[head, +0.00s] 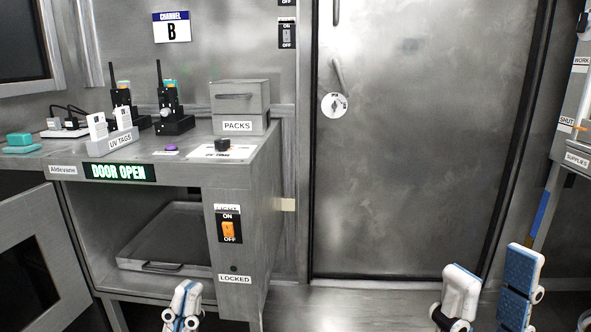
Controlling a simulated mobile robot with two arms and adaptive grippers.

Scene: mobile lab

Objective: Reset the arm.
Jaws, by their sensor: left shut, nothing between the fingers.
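My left gripper (186,291) shows at the bottom edge, left of the middle, in front of the metal cabinet. Its two white fingers are together with nothing between them. My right gripper (491,270) shows at the bottom right, in front of the closed metal door (420,150). Its two fingers stand wide apart, with blue pads showing on one of them, and nothing is between them. Both arms are mostly below the picture.
The metal cabinet (262,200) has an open compartment with a tray (165,235). An open cabinet door (30,245) stands at the left. On top are radios (172,110), a UV TAGS holder (112,142) and a PACKS box (240,100). Shelving (575,140) stands at right.

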